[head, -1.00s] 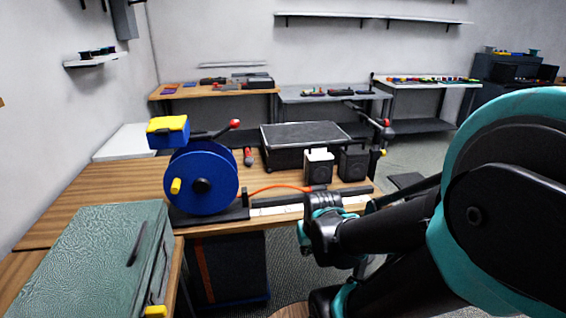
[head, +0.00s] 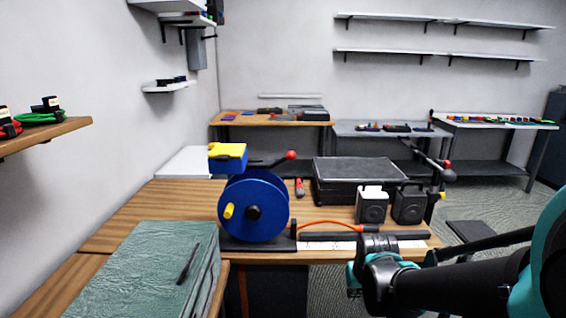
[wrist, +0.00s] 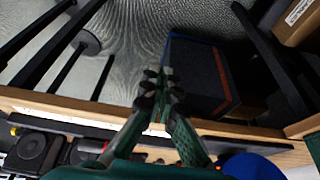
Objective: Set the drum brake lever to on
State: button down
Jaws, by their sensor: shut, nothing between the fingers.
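The blue cable drum (head: 270,210) stands on a black base on the wooden bench, with a yellow crank knob (head: 229,211) on its face. A dark lever with a red knob (head: 291,155) sticks out to the right above the drum; I take it for the brake lever. Any on or off marks are too small to read. My gripper (wrist: 163,88) is shut and empty in the wrist view, near the bench's front edge. In the head view it is right of the drum and lower than the lever, apart from both. Part of the drum (wrist: 252,166) shows in the wrist view.
A yellow and blue box (head: 228,163) sits above the drum's left side. An orange cable (head: 330,223) runs right from the drum. A green textured box (head: 140,265) is at front left.

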jog(key=c, duration=2.3)
grip_release()
jog(key=shift+o, duration=1.3)
jog(key=o, duration=0.8)
jog(key=w+a+r+m+y, duration=0.1)
jog(key=a+m, duration=0.1)
jog(key=m, duration=0.1)
jog(key=w+a+r+m+y, duration=0.3)
jog(key=w+a+r+m, duration=0.1)
jog(key=m, duration=0.1)
jog(key=shift+w+m+y, duration=0.1)
jog(key=shift+m+y, duration=0.2)
jog(key=shift+y, duration=0.1)
jog(key=m+t+y, duration=0.7)
jog(key=m+y, duration=0.2)
jog(key=m, duration=0.9)
send_near(291, 156)
jog(key=x, duration=0.7)
jog(key=w+x, duration=0.1)
jog(key=x, duration=0.2)
jog(key=shift+w+f, duration=0.2)
